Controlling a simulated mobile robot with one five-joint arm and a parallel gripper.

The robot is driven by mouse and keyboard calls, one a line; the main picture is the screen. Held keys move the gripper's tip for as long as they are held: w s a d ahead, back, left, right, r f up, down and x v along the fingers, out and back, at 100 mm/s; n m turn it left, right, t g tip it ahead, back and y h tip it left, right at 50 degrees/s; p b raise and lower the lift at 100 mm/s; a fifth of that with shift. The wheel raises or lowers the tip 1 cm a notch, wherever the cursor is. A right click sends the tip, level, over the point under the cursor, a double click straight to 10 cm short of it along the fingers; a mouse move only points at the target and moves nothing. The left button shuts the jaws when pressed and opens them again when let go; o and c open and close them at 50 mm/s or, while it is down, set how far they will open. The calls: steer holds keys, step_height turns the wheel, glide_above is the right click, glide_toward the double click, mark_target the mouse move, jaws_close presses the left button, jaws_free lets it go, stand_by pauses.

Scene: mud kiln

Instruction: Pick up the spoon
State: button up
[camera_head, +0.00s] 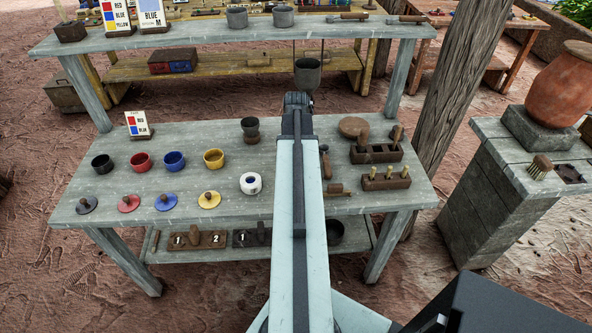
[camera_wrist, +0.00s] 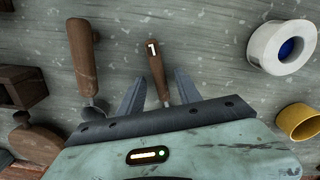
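A brown wooden handle marked with a white 1 (camera_wrist: 158,70) lies on the grey bench, centred in the wrist view. It may be the spoon; its far end is hidden under my gripper, so I cannot tell. My gripper (camera_wrist: 160,80) is open, one grey finger on each side of the handle, with gaps visible. A second tool with a thicker wooden handle and a metal end (camera_wrist: 83,55) lies to its left; it also shows in the head view (camera_head: 326,162). In the head view my arm hides the marked handle and the gripper.
A white cup with blue inside (camera_head: 250,183) and a yellow cup (camera_head: 213,158) stand left of my arm. Two dark wooden racks (camera_head: 376,154) (camera_head: 386,181) and a round wooden piece (camera_head: 353,127) are on the right. A shelf (camera_head: 180,250) runs below the bench.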

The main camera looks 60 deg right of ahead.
jaws_close()
step_height(320, 180, up, 10)
steer(key=p, duration=1)
steer(key=shift+s, duration=0.1)
